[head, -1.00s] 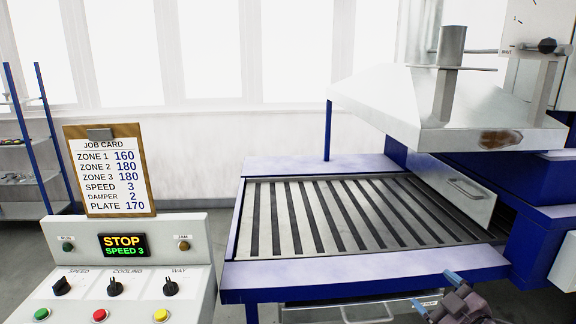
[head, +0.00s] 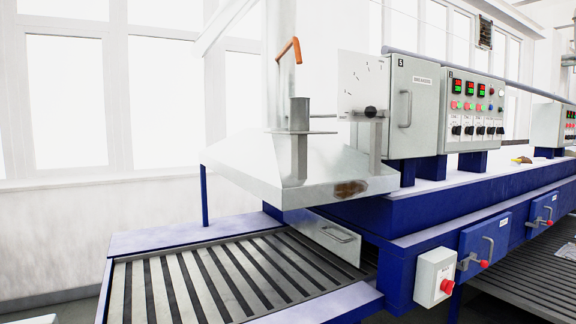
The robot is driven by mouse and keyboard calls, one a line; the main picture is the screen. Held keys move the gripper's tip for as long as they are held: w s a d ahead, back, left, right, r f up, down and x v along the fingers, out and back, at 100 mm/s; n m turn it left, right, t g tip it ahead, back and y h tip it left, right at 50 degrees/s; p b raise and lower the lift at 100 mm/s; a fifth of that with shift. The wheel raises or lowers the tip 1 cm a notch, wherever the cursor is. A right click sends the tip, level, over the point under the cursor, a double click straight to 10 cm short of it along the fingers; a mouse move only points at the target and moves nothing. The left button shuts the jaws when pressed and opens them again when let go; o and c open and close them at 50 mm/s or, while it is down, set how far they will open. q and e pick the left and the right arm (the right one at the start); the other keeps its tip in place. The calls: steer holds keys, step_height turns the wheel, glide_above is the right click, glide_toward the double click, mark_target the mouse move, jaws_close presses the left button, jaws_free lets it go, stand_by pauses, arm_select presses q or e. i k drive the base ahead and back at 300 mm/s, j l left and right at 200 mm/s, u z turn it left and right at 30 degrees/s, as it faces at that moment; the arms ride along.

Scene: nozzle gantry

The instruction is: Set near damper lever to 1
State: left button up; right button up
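A lever with a black knob (head: 370,112) stands in front of a pale plate with small scale marks (head: 358,84), above the right side of the sheet-metal hood (head: 255,170). The marks are too small to read, so I cannot tell its setting. An orange bent handle (head: 290,47) is on the duct above the hood, left of the scale plate. No label shows which of these is the near damper lever. Neither of my grippers is in view.
Below the hood is a slatted conveyor bed (head: 180,287) with a blue frame. To the right are a grey control cabinet (head: 411,105), a panel with displays and knobs (head: 472,115), a white switch box (head: 435,277) and blue doors with handles (head: 484,246).

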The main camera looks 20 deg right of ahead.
mark_target(370, 112)
steer(key=z, duration=1.25)
